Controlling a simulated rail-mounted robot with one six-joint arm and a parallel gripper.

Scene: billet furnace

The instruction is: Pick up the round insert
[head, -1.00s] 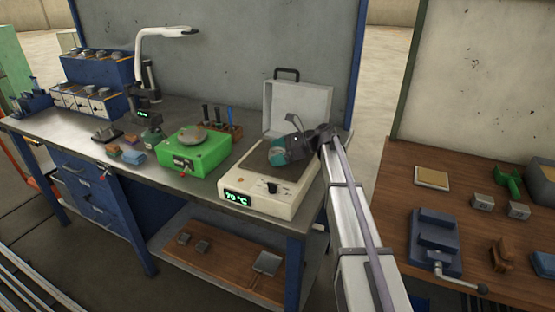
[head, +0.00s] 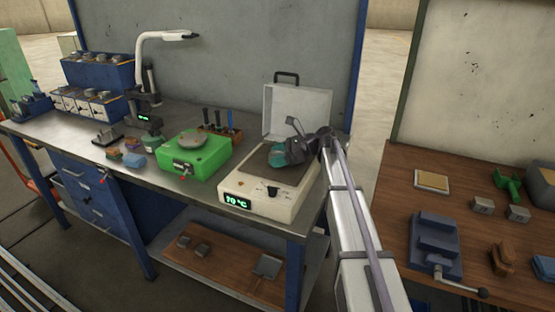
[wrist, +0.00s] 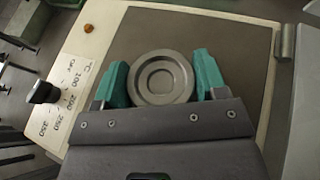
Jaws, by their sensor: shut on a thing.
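The round insert (wrist: 161,77) is a grey metal disc with concentric rings, seen from above in the wrist view. It sits between the two teal fingers of my gripper (wrist: 161,80), which are shut on its left and right sides. In the head view my gripper (head: 278,157) is at the hotplate (head: 236,184), over its dark plate, and mostly hides the insert. I cannot tell whether the insert touches the plate. The hotplate has a cream body, a raised lid and a green display reading 70 °C.
Left of the hotplate is a green device (head: 205,160) with a round grey top. A blue cloth (head: 142,160) and a small tool rack (head: 222,130) are nearby. The raised lid (head: 298,112) stands behind my gripper. A wooden bench (head: 400,195) with a vise is at right.

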